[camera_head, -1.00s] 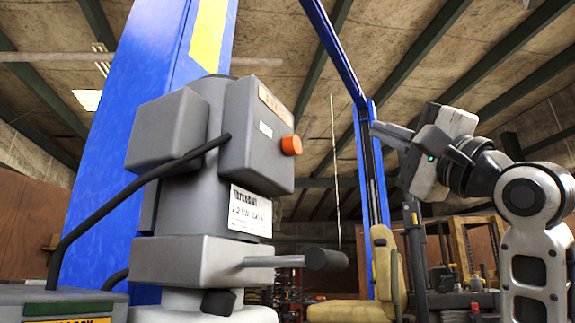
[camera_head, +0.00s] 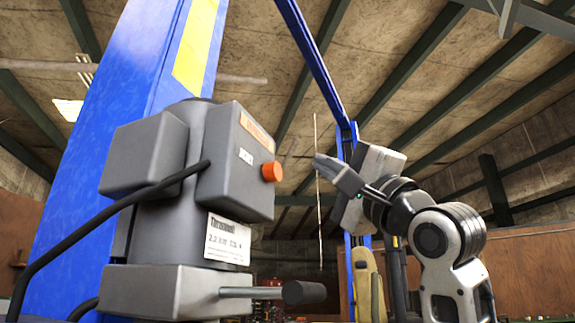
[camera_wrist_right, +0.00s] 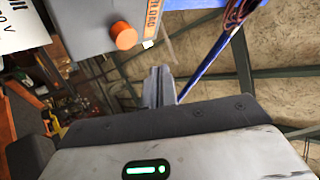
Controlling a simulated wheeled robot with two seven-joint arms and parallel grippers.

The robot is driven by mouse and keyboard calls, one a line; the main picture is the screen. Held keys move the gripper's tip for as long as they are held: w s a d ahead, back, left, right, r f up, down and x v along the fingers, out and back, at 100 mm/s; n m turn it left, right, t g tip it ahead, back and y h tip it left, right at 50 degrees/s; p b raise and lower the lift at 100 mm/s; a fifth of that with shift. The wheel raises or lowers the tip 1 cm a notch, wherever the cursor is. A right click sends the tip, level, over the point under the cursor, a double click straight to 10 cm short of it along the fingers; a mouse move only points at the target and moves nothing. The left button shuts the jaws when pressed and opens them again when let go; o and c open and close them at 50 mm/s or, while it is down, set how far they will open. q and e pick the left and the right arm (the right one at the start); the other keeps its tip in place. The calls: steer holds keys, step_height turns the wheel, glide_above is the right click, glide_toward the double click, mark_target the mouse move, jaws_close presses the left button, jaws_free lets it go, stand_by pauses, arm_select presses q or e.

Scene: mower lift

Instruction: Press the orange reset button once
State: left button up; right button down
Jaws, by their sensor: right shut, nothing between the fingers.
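The orange reset button (camera_head: 271,171) sticks out from the right face of a grey control box (camera_head: 238,165) on the lift's motor unit. It also shows in the right wrist view (camera_wrist_right: 124,36), up and left of the fingers. My right gripper (camera_head: 322,163) is shut and empty. Its fingertips point left toward the button, with a clear gap between them in the picture. In the right wrist view the shut fingers (camera_wrist_right: 158,80) stand upright in the middle. My left gripper is not in view.
A blue lift post (camera_head: 120,110) stands behind the motor unit. A black cable (camera_head: 90,222) curves from the box to the lower left. A lever with a dark knob (camera_head: 305,292) sticks out below the button. A yellow seat (camera_head: 368,285) stands behind my right arm.

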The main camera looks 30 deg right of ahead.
mark_target(273, 172)
steer(key=shift+w+a, duration=0.9)
steer(key=shift+w, duration=0.15)
stand_by(0.6)
stand_by(0.8)
steer(key=shift+w+a+p, duration=0.3)
